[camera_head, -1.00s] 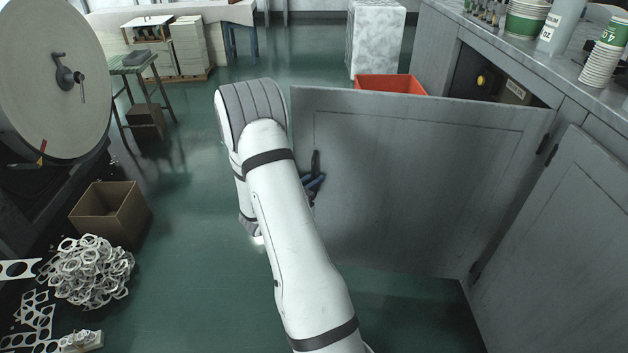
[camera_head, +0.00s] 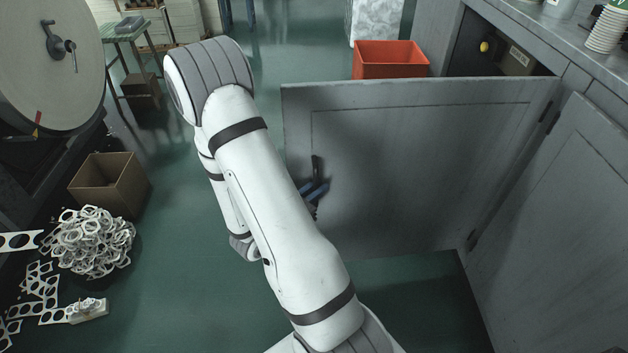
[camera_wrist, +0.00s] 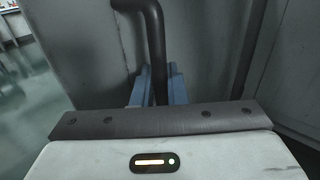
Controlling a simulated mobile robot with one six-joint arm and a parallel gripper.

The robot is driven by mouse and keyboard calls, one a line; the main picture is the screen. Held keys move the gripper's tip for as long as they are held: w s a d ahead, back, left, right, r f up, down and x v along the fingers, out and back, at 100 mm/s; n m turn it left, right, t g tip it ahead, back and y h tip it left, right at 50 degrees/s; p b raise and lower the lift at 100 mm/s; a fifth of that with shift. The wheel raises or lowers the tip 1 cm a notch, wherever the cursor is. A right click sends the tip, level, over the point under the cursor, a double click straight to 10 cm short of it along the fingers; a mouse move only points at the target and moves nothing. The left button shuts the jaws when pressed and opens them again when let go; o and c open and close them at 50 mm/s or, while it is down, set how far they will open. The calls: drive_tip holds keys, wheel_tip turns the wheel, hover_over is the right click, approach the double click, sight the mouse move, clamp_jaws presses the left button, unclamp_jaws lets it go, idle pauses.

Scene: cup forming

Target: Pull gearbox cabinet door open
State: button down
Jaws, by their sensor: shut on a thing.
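The gearbox cabinet door (camera_head: 420,170) is a grey panel that stands swung far out from the cabinet front, hinged at its right side. It also shows in the wrist view (camera_wrist: 85,45). Its dark bar handle (camera_head: 316,165) sits near the door's free left edge, and the handle (camera_wrist: 155,45) runs down the middle of the wrist view. My gripper (camera_wrist: 156,88) has its blue fingers on both sides of the handle and is shut on it. In the head view my gripper (camera_head: 315,192) is partly hidden behind my white arm.
An orange bin (camera_head: 390,62) stands behind the door. The dark cabinet opening (camera_head: 495,45) shows a yellow knob. A cardboard box (camera_head: 108,185) and a pile of metal rings (camera_head: 90,242) are at left. Green floor (camera_head: 190,300) is clear left of the door.

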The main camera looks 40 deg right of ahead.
drive_tip(key=shift+w, duration=0.1)
drive_tip(key=c, duration=1.8)
unclamp_jaws()
drive_tip(key=shift+o, duration=0.2)
drive_tip(key=s+a+p, duration=0.1)
drive_tip(key=a, duration=0.6)
drive_tip(key=shift+s+a, duration=0.2)
drive_tip(key=shift+a, duration=0.15)
